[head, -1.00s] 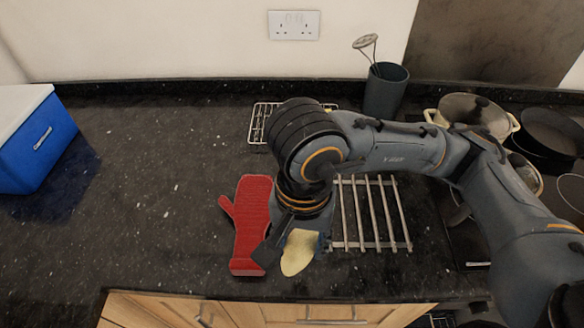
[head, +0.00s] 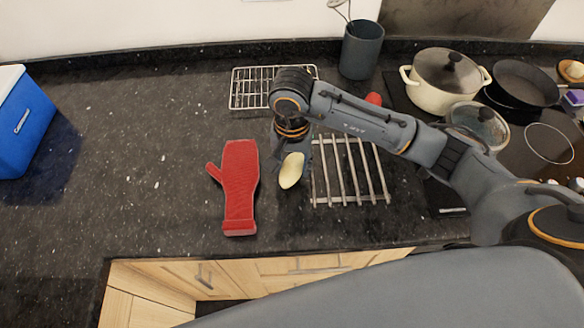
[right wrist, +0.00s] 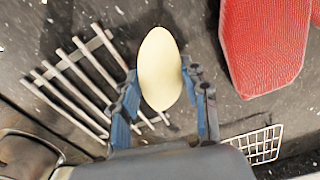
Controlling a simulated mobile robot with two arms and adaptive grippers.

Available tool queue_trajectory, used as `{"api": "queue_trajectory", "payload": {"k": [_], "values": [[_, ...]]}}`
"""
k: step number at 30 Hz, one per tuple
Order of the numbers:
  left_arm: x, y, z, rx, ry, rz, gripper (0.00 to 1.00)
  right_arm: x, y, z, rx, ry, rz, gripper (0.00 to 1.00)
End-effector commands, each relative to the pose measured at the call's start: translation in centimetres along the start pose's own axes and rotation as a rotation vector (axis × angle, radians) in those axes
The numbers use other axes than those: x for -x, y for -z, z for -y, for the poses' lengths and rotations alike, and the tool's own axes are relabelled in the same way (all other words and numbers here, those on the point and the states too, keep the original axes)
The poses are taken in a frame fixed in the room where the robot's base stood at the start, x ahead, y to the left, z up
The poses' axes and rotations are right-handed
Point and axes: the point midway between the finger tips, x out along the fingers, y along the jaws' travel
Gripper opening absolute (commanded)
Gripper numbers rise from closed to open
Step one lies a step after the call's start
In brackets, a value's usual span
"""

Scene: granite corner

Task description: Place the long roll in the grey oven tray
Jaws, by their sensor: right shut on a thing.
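The long roll (head: 291,171) is a pale yellow, smooth oval piece. My right gripper (head: 291,156) points down and is shut on it, above the counter between the red mitt and the barred rack. In the right wrist view the roll (right wrist: 160,68) sits between the two blue-sided fingers of my right gripper (right wrist: 162,88) and sticks out past them. I cannot make out a grey oven tray in either view. My left gripper is not in view.
A red oven mitt (head: 239,185) lies left of the roll, a barred metal rack (head: 350,172) to its right. A wire rack (head: 250,88), a dark utensil pot (head: 361,50) and a cream pot (head: 446,80) stand behind. A blue box (head: 22,125) is far left; the counter between is clear.

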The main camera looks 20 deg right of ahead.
Motion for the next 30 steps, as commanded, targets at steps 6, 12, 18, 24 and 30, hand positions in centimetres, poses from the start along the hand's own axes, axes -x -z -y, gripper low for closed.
{"api": "queue_trajectory", "payload": {"k": [6, 12, 18, 24, 30], "values": [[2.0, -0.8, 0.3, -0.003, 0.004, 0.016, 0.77, -2.4, -0.2, 0.0, 0.000, -0.001, 0.004, 0.14], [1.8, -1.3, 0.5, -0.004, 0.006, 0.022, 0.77, -2.8, -0.2, 0.0, 0.001, 0.001, 0.002, 0.14], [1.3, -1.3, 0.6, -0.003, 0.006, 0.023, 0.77, -3.1, -0.2, 0.0, 0.001, 0.001, 0.001, 0.14], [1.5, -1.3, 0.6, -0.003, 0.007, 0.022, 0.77, -3.0, -0.2, 0.0, 0.000, 0.000, 0.002, 0.68], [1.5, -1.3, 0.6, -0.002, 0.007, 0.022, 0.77, -3.0, -0.2, 0.0, 0.000, 0.000, 0.002, 0.68]]}}
